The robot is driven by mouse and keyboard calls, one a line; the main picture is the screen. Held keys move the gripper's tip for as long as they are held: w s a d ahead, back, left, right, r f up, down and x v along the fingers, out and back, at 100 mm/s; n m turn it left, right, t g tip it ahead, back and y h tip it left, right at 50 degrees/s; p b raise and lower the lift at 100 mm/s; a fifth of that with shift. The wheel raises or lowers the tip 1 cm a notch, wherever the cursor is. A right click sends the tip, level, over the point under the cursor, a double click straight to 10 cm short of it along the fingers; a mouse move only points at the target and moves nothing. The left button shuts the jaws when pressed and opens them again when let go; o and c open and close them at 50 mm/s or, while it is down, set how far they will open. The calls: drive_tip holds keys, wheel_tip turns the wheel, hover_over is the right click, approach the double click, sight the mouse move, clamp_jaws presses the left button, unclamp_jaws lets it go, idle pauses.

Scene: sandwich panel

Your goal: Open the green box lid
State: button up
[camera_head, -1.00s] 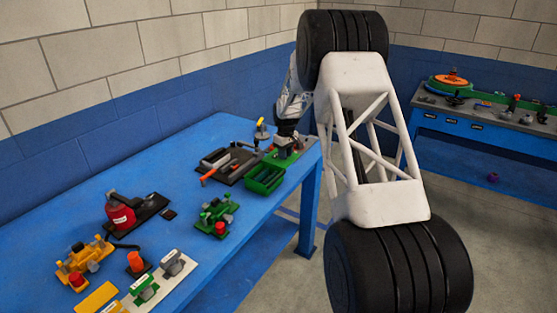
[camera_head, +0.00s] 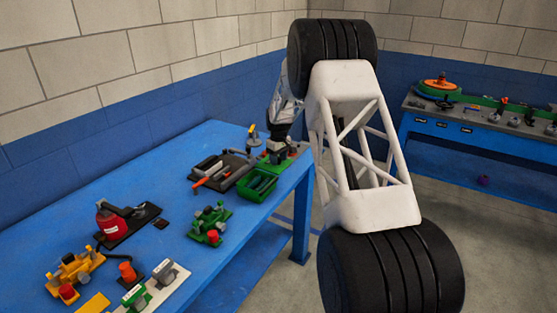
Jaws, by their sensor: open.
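A green open-topped box (camera_head: 257,186) stands near the right edge of the blue table, with dark green inside. Another green piece (camera_head: 290,161) lies just behind it, at the table's far right corner, partly covered by my gripper. I cannot tell which part is a lid. My gripper (camera_head: 278,156) is small and dark in the picture, pointing down at that far corner, just above or at the green piece. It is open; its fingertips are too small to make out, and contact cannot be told.
My white and black arm links fill the right middle. A dark tray (camera_head: 222,177) with tools lies left of the green box. A green device (camera_head: 208,226), a red canister (camera_head: 112,226) and a yellow device (camera_head: 72,272) stand nearer. Bare blue table (camera_head: 140,185) lies at back left.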

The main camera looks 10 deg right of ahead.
sight(279, 158)
wheel_tip(279, 158, up, 7)
drive_tip(key=shift+r, duration=0.2)
idle(0.4)
drive_tip(key=shift+s+r, duration=0.2)
drive_tip(key=shift+r, duration=0.05)
drive_tip(key=s+a+r+m, duration=0.1)
drive_tip(key=s+a+r, duration=0.1)
drive_tip(key=s+r, duration=0.6)
drive_tip(key=s+a+r+m+t, duration=0.15)
drive_tip(key=s+r, duration=0.35)
drive_tip(key=s, duration=0.8)
drive_tip(key=s+a+r+m, duration=0.1)
drive_tip(key=s+a+r, duration=0.1)
drive_tip(key=s+r, duration=0.6)
drive_tip(key=s+a+f+m, duration=0.1)
drive_tip(key=s+f, duration=0.1)
drive_tip(key=s, duration=1.7)
drive_tip(key=s+a+f+m+t, duration=0.1)
drive_tip(key=s+a+f, duration=0.1)
drive_tip(key=s, duration=1.7)
drive_tip(key=shift+s+f+m, duration=0.15)
drive_tip(key=shift+f+m, duration=0.2)
drive_tip(key=shift+f, duration=0.15)
